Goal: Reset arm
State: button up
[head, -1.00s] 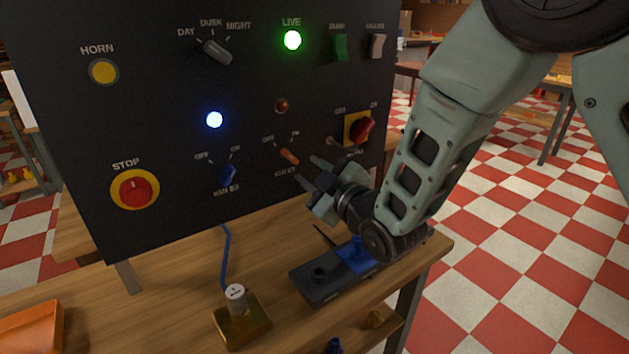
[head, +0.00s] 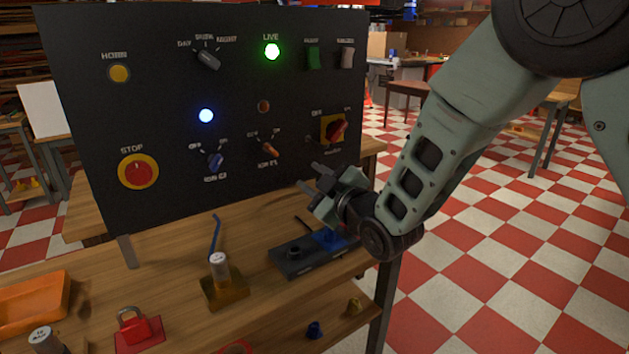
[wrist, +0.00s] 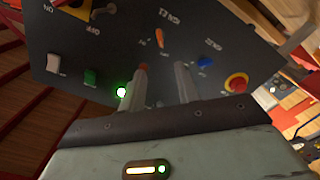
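My gripper (head: 318,183) is in front of the lower right of a black control panel (head: 150,100), clear of its face. Its two fingers are spread with a gap between them and nothing held. In the wrist view the fingers (wrist: 162,82) point at the panel, apart and empty. Near the gripper in the head view are an orange switch (head: 271,149) and a red rotary switch (head: 336,129) on a yellow plate. A blue switch (head: 215,160) and the red stop button (head: 138,172) are farther left. The green LIVE light (head: 272,51) and a blue-white light (head: 206,116) are lit.
Below the panel, a wooden bench (head: 160,280) holds a dark block (head: 292,262) with a blue part, a brass-based post (head: 222,285), a red padlock (head: 137,326) and an orange tray (head: 30,305). Checkered floor (head: 500,240) is open on the right.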

jog(key=s+d+m+g+h+p, duration=0.1)
jog(key=s+d+g, duration=0.4)
jog(key=s, duration=0.7)
jog(key=s+d+f+m+g+h+p, duration=0.1)
jog(key=s+d+m+g+h, duration=0.3)
jog(key=s, duration=0.8)
jog(key=s+d+m+g+h+p, duration=0.1)
jog(key=s+d+g+h, duration=0.3)
jog(key=s, duration=0.8)
jog(key=shift+d+f+m+g, duration=0.4)
jog(key=shift+d+m+g, duration=0.35)
jog(key=shift+g, duration=0.25)
